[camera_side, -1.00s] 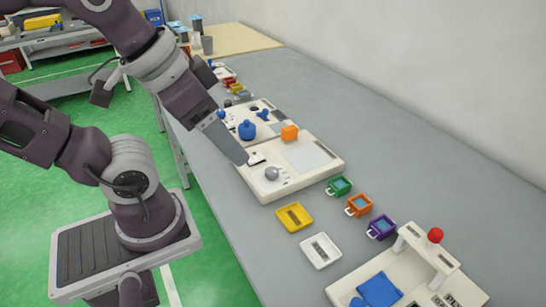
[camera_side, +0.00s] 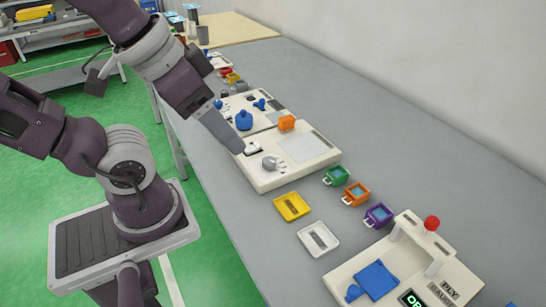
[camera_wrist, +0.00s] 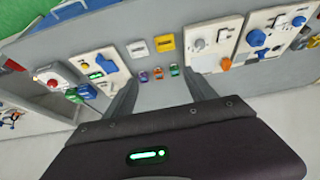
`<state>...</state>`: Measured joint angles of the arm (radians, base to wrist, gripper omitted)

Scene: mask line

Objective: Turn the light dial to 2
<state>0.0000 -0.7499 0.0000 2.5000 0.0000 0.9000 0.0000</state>
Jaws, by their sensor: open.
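A round grey dial (camera_side: 270,162) with pale marks fanned beside it sits on a white panel (camera_side: 265,184) in the side view. I take it to be the light dial; its setting is too small to read. The dial also shows in the wrist view (camera_wrist: 198,44), beyond and to the right of my fingers. My gripper (camera_side: 239,149) is above the panel's left edge in the side view, near a small black-and-white switch (camera_side: 253,148) and left of the dial. In the wrist view my gripper (camera_wrist: 162,82) has its fingers spread apart with nothing between them.
An orange block (camera_side: 287,123) stands on the panel. A panel with blue knobs (camera_side: 244,120) lies behind. The table is clear toward the wall.

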